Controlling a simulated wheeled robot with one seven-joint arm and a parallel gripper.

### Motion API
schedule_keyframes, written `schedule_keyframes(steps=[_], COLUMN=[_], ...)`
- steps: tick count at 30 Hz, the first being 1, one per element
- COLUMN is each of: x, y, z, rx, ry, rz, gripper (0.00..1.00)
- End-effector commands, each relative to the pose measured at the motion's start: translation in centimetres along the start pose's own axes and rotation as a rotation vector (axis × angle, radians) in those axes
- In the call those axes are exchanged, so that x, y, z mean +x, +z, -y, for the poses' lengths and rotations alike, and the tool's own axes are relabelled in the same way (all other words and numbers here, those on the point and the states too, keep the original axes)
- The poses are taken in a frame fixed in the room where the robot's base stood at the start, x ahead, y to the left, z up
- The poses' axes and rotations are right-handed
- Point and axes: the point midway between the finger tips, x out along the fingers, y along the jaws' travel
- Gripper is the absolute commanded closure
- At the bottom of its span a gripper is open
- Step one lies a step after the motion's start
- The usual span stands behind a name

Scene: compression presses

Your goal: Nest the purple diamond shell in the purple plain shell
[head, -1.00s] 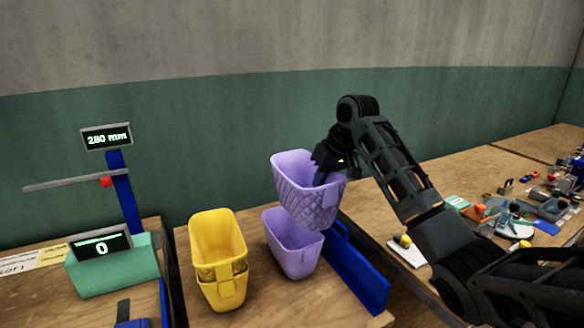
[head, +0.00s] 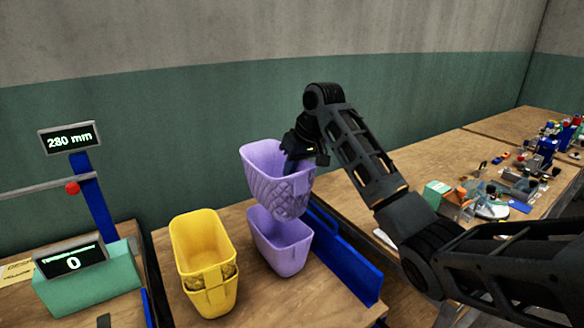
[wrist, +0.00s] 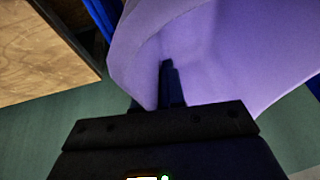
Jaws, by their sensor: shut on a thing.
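The purple diamond shell (head: 278,190), a tapered bin with a diamond-patterned lower wall, hangs in my gripper (head: 297,160). My gripper is shut on its rim at the right. In the wrist view, the purple diamond shell (wrist: 225,50) fills the upper right, with one finger of my gripper (wrist: 170,88) inside its wall. The purple plain shell (head: 279,248) stands upright and open on the table below. In the head view the held shell's bottom overlaps the plain shell's far rim; whether they touch I cannot tell.
Yellow nested shells (head: 205,262) stand to the left of the plain shell. A blue rail (head: 345,262) runs along its right. A green press base (head: 88,280) with displays reading 280 mm and 0 is at the left. A cluttered table is at the right.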

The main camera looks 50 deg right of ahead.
Motion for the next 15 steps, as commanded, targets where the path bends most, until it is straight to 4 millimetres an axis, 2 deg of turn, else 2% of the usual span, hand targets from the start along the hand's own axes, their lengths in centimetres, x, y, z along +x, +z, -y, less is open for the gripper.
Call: schedule_keyframes(steps=[15], x=[3.0], y=[1.2], z=[-0.4], rx=[0.000], ry=[-0.001], rz=[0.000], gripper=[1.00])
